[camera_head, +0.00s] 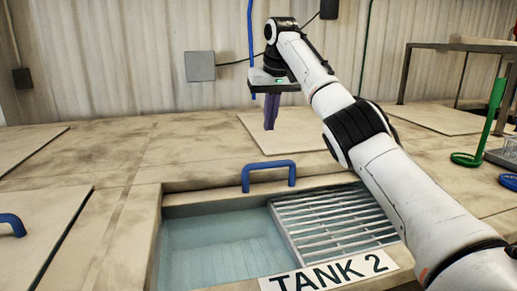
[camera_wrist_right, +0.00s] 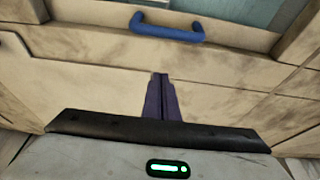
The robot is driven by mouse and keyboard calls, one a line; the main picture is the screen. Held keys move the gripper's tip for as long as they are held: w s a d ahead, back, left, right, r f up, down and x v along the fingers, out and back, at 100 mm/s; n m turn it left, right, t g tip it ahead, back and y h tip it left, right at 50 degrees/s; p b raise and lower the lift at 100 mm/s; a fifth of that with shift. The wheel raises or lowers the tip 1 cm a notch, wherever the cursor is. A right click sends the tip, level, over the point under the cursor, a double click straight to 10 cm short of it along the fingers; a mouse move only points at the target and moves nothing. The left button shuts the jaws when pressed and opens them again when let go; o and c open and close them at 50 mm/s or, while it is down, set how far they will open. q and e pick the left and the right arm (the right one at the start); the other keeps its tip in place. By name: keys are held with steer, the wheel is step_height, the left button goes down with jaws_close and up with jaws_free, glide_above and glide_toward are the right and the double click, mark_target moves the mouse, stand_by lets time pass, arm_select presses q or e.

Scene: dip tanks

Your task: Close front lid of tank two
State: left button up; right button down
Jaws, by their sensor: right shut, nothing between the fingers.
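Tank two is open at its front, with bluish liquid (camera_head: 215,240) and a slatted metal grate (camera_head: 335,220) showing inside. The label "TANK 2" (camera_head: 328,272) is on its near rim. A blue lid handle (camera_head: 268,174) stands at the far edge of the opening; it also shows at the top of the right wrist view (camera_wrist_right: 167,28). My right gripper (camera_head: 271,127) is shut and empty, pointing down behind and above the handle, apart from it. Its purple fingers (camera_wrist_right: 161,78) also show in the right wrist view. My left gripper is not in view.
A beige panel (camera_head: 285,137) lies behind the handle, under my right gripper. Another blue handle (camera_head: 14,223) is on a panel at the left. A green hooked stand (camera_head: 490,120) and a blue ring (camera_head: 509,181) are at the right. My right arm crosses above the grate.

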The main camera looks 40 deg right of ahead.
steer(key=x, duration=0.4)
steer(key=p+x, duration=0.1)
steer(key=x, duration=0.3)
steer(key=shift+s+f, duration=0.15)
steer(key=shift+f, duration=0.4)
steer(key=s, duration=0.1)
steer(key=s+a, duration=0.1)
steer(key=s, duration=0.1)
steer(key=shift+s+a+f, duration=0.1)
steer(key=shift+a+f, duration=0.2)
steer(key=shift+a, duration=0.1)
